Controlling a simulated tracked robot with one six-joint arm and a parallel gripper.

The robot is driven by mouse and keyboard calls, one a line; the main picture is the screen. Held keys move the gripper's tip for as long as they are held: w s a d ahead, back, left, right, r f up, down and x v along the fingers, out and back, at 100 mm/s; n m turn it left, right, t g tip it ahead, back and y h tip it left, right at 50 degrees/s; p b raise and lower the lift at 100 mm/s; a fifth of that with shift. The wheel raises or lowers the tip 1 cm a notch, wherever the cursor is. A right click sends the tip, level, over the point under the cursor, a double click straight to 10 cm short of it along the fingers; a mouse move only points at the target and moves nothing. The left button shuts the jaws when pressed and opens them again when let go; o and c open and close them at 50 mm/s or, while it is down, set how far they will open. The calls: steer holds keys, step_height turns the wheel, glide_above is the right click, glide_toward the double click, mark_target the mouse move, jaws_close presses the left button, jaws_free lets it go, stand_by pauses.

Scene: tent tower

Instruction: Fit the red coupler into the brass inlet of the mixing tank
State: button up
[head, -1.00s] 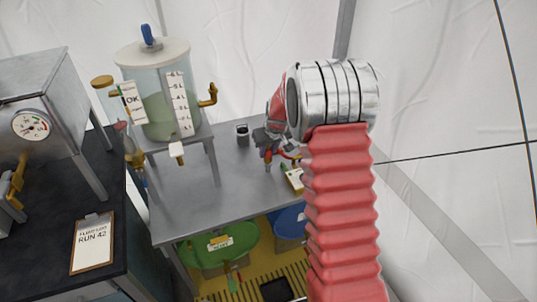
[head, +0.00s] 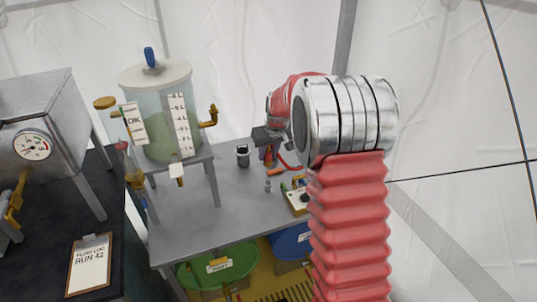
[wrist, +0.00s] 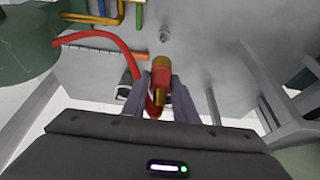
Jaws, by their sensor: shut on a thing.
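My gripper (wrist: 155,95) is shut on the red coupler (wrist: 161,82), which has a brass end, in the wrist view. In the head view my gripper (head: 266,140) and the coupler (head: 267,156) are above the grey bench, right of the mixing tank. A red hose (wrist: 105,37) trails from the coupler. The mixing tank (head: 155,115), clear with greenish liquid, stands on a grey stand. A brass elbow (head: 210,116) sticks out of its right side, left of my gripper and apart from the coupler. The tank is not clearly seen in the wrist view.
A small grey fitting (head: 267,186), a dark cup (head: 243,155) and a beige box (head: 297,199) stand on the grey bench (head: 200,230). A metal cabinet with a gauge (head: 32,145) is at left. Green (head: 225,272) and blue tubs (head: 292,243) are below.

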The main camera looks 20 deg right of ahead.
steer(key=s+a+f, duration=0.2)
steer(key=s+a, duration=0.9)
steer(key=a, duration=0.2)
steer(key=shift+s+a+f, duration=0.3)
steer(key=shift+s+f, duration=0.05)
steer(key=shift+s, duration=0.05)
